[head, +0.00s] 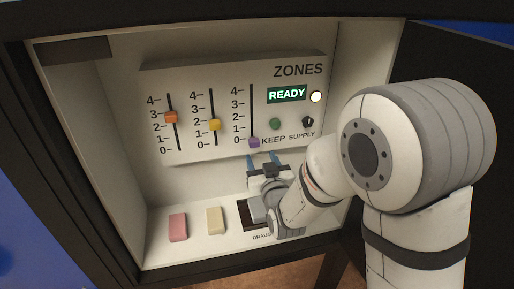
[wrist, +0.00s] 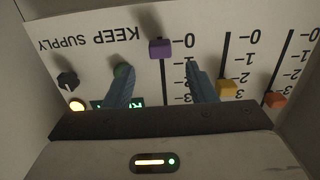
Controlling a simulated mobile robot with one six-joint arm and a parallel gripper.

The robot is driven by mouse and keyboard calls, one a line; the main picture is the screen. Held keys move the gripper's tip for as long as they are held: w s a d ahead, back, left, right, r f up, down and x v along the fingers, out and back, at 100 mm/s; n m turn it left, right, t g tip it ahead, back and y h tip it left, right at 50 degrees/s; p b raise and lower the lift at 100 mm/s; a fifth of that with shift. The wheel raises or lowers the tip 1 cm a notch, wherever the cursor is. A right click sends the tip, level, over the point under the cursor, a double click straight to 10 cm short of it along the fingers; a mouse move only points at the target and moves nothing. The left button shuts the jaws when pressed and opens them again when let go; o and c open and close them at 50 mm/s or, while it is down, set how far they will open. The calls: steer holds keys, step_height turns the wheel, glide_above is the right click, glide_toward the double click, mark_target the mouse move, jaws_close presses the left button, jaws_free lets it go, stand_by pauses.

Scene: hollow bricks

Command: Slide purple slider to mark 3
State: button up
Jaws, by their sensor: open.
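The purple slider (head: 254,142) sits at mark 0, at the bottom of the rightmost slot on the ZONES panel (head: 205,70). In the wrist view, which shows the panel upside down, the purple slider (wrist: 160,48) lies between and beyond my two fingertips. My gripper (head: 263,160) is open, with its blue fingers pointing at the panel just below the purple slider. The gripper also shows in the wrist view (wrist: 158,72), with nothing between its fingers. Mark 3 (head: 235,103) of the purple slider's scale shows in the upper part of the slot.
An orange slider (head: 171,117) and a yellow slider (head: 215,124) stand in the slots to the left. A green button (head: 275,124), a black knob (head: 308,121) and a lit READY display (head: 287,94) are on the right. Pink (head: 178,227) and cream (head: 215,221) blocks stand on the cabinet floor.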

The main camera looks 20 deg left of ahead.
mark_target(256, 145)
steer(key=p+x, duration=0.1)
steer(key=x, duration=0.6)
steer(key=shift+w, duration=0.15)
jaws_close()
stand_by(0.3)
